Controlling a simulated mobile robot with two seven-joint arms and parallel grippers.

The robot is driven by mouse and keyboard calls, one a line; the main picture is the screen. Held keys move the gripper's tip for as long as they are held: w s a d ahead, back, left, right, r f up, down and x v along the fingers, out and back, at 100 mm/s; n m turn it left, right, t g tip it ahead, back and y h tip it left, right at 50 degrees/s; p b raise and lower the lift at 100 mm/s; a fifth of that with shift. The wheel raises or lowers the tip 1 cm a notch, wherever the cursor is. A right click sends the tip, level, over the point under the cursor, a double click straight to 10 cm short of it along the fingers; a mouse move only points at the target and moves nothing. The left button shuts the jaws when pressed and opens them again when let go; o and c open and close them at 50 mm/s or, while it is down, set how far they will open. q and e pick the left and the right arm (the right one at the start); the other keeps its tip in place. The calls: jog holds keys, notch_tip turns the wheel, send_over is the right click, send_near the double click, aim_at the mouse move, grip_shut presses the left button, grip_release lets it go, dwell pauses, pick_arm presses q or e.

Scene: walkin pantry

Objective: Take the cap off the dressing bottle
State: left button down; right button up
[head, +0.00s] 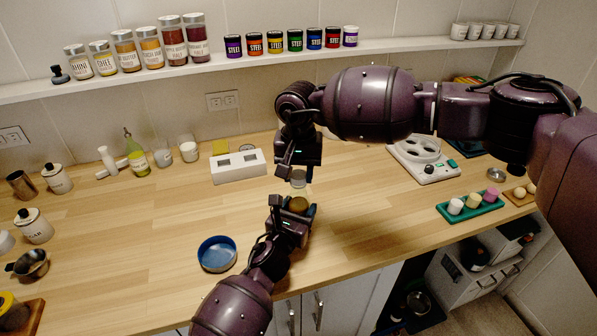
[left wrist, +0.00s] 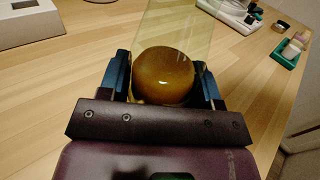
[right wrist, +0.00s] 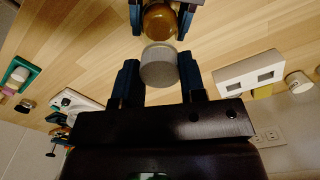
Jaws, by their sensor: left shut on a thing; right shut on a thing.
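The dressing bottle (head: 298,203) is clear glass with amber-brown contents, held above the counter near its front middle. My left gripper (head: 294,212) is shut on its lower part. In the left wrist view the bottle (left wrist: 165,75) sits between both fingers. My right gripper (head: 298,168) is above the bottle, pointing down. In the right wrist view a grey ribbed cap (right wrist: 158,68) is between its fingers, in line with the bottle (right wrist: 160,22). I cannot tell whether the cap still touches the bottle's neck.
A blue round dish (head: 217,253) lies left of my left gripper. A white two-slot block (head: 238,167) stands behind. A green tray (head: 470,206) with small cups and a white device (head: 425,160) are to the right. Jars and a spray bottle stand left. The counter around the bottle is clear.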

aim_at(298, 174)
jog(key=shift+r, duration=0.2)
dwell(0.5)
jog(key=shift+r, duration=0.35)
jog(key=shift+r, duration=0.55)
jog(key=shift+r, duration=2)
pick_arm(q)
jog(key=shift+c, duration=1.1)
grip_release()
